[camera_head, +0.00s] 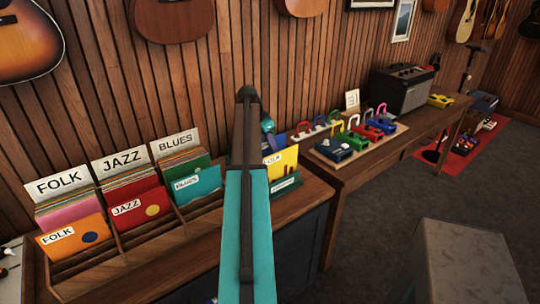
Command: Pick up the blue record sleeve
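A blue-teal record sleeve (197,185) with a white label, apparently reading BLUES, leans at the front of the third compartment of the wooden record bin (75,290). It stands below the BLUES divider card (180,144), in front of green sleeves. A strip of darker blue (281,142) shows behind the yellow sleeve to the right, partly hidden by my arm; I cannot tell what it is. My teal and black arm rises through the middle of the picture and covers part of the bin's right side. My gripper's fingers cannot be seen.
An orange FOLK sleeve (76,236), a red JAZZ sleeve (139,208) and a yellow sleeve (283,162) share the bin. A wooden table (372,158) with colored pedals and an amplifier (402,90) stands right. A grey block (468,262) stands front right; dark floor is open beyond it.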

